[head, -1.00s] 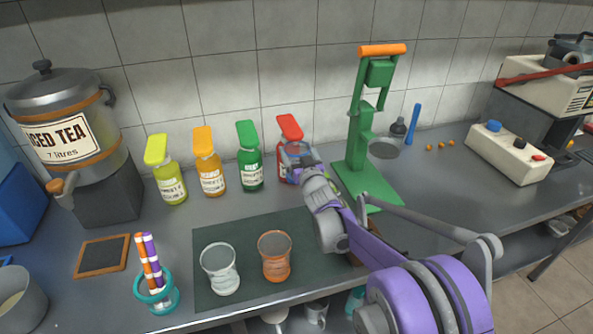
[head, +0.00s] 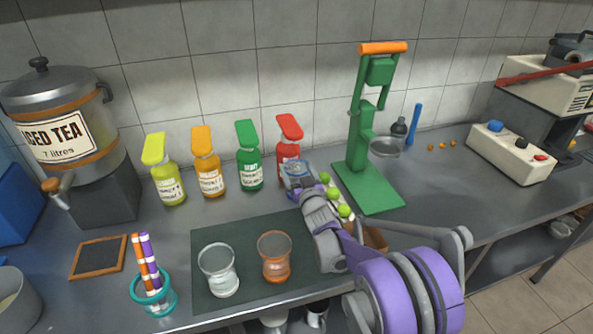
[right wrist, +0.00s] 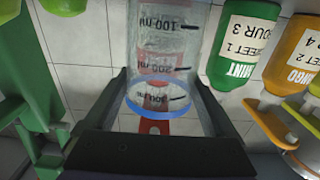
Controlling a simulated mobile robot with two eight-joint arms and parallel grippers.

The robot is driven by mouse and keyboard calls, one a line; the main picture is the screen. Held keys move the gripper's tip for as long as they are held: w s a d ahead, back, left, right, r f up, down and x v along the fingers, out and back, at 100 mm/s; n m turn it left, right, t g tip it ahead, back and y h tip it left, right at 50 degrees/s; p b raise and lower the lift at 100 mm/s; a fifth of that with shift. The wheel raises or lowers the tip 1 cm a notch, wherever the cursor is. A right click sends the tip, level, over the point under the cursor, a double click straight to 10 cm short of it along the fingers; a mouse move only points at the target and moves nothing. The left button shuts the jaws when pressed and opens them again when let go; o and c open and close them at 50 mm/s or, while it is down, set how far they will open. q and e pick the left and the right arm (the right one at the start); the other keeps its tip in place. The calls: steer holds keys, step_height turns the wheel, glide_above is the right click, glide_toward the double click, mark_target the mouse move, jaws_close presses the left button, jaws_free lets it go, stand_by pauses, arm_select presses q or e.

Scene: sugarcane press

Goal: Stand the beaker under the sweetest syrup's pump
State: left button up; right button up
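My right gripper (head: 297,178) is shut on the clear beaker (right wrist: 165,40), which sits between its two fingers in the right wrist view. The beaker has black ml marks and a blue rim band. In the head view it is in front of the red pump bottle (head: 288,135), partly covering it. The other pump bottles stand in a row: green (head: 250,168), orange (head: 209,176) and yellow (head: 168,184). In the wrist view the green label (right wrist: 247,45) reads sweet 1, sour 3, and the orange one seems sweet 2. Red and yellow labels are unreadable. My left gripper is out of view.
A dark mat (head: 240,232) holds a clear glass (head: 219,272) and an orange-tinted glass (head: 274,257). A green press (head: 365,185) stands right of the red bottle, with limes (head: 332,193) beside my arm. An iced tea urn (head: 65,120) is at left.

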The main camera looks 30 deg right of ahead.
steer(key=shift+o, duration=0.6)
steer(key=shift+r, duration=0.15)
steer(key=shift+s, duration=0.3)
steer(key=v, duration=1.1)
steer(key=shift+s+p, duration=0.25)
steer(key=shift+p, duration=0.1)
